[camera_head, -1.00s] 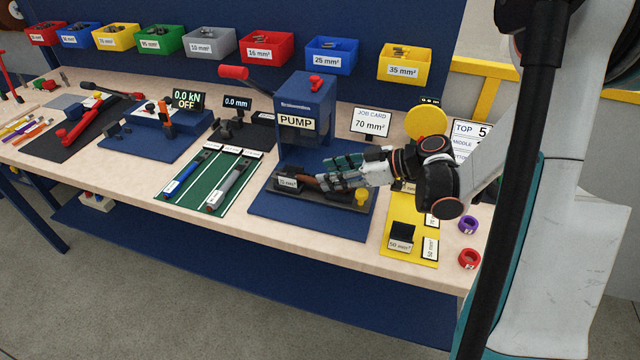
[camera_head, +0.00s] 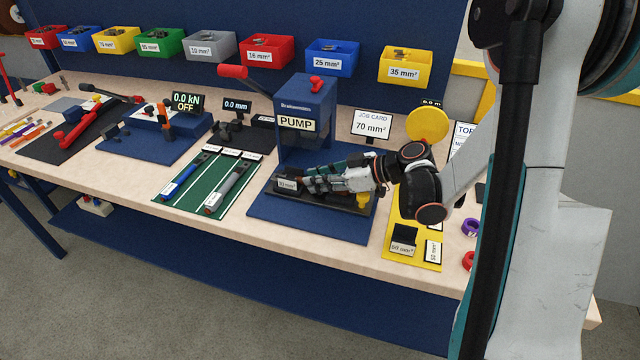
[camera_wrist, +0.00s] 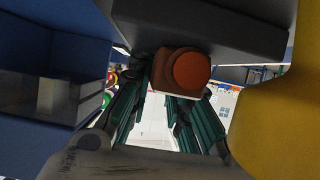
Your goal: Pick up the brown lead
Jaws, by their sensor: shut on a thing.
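The brown lead shows in the wrist view as a round brown end (camera_wrist: 190,70), between the teal-padded fingers and close under a dark block. My gripper (camera_head: 316,186) is shut on the brown lead, low over the dark cradle on the blue base of the pump press (camera_head: 305,110). In the head view my fingers cover most of the lead, so I cannot tell whether it still touches the cradle. A small label (camera_head: 287,184) stands at the cradle's left end.
A green mat (camera_head: 208,182) with a blue lead (camera_head: 180,179) and a grey lead (camera_head: 224,188) lies to the left. A yellow board (camera_head: 412,256) with a black block is to the right. The job card (camera_head: 371,124) reads 70 mm². Coloured bins line the back.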

